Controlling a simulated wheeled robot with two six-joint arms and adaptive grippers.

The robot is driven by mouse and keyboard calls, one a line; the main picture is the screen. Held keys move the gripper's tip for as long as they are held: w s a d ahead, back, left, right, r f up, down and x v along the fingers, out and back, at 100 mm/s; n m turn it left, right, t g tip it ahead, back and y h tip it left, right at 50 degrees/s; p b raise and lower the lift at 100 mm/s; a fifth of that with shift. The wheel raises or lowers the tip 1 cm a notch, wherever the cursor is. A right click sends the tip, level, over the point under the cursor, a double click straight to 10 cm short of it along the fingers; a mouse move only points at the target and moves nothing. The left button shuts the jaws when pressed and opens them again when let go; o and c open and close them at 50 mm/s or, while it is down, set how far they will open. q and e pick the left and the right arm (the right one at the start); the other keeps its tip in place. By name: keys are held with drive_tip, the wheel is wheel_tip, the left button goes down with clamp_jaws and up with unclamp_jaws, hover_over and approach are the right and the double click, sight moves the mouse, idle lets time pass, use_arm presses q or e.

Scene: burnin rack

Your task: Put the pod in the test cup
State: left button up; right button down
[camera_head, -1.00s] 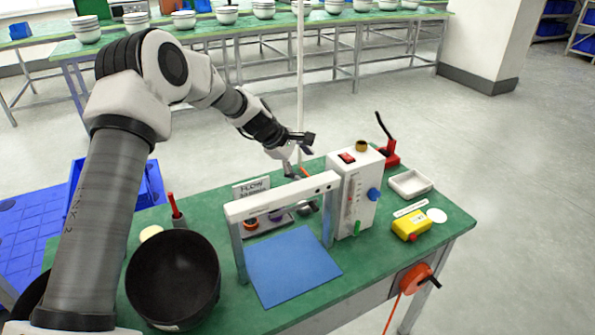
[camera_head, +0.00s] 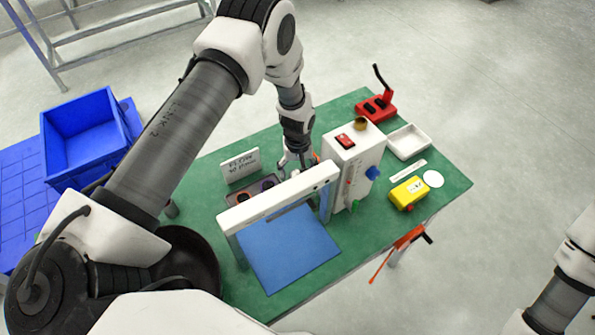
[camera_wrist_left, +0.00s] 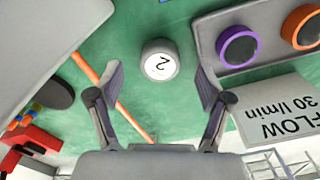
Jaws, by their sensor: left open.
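A light grey cylinder with a white top marked "2" (camera_wrist_left: 159,60) stands upright on the green table and looks like the pod. In the left wrist view my left gripper (camera_wrist_left: 160,78) is open, its fingers on either side of the cylinder's near edge, not closed on it. In the head view my left gripper (camera_head: 296,160) is low behind the white frame and the cylinder is not clear there. A brass-coloured cup (camera_head: 360,124) on top of the white instrument box (camera_head: 342,160) may be the test cup. My right gripper is out of view.
A grey holder with a purple-ringed (camera_wrist_left: 237,46) and an orange-ringed piece (camera_wrist_left: 302,27) is beside the cylinder. The white frame (camera_head: 278,198) stands over a blue mat (camera_head: 290,250). A flow sign (camera_head: 240,165), red device (camera_head: 375,107), white tray (camera_head: 408,142) and yellow box (camera_head: 408,193) are nearby.

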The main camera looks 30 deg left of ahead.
use_arm(q)
drive_tip(key=f, duration=0.2)
drive_tip(key=shift+w+a+f, duration=0.25)
drive_tip(key=shift+w+f, duration=0.05)
drive_tip(key=shift+f, duration=0.1)
drive_tip(key=shift+s+d+r, duration=0.15)
drive_tip(key=shift+r, duration=0.05)
drive_tip(key=c, duration=1.2)
drive_tip(key=shift+c, duration=0.2)
drive_tip(key=shift+r, duration=0.15)
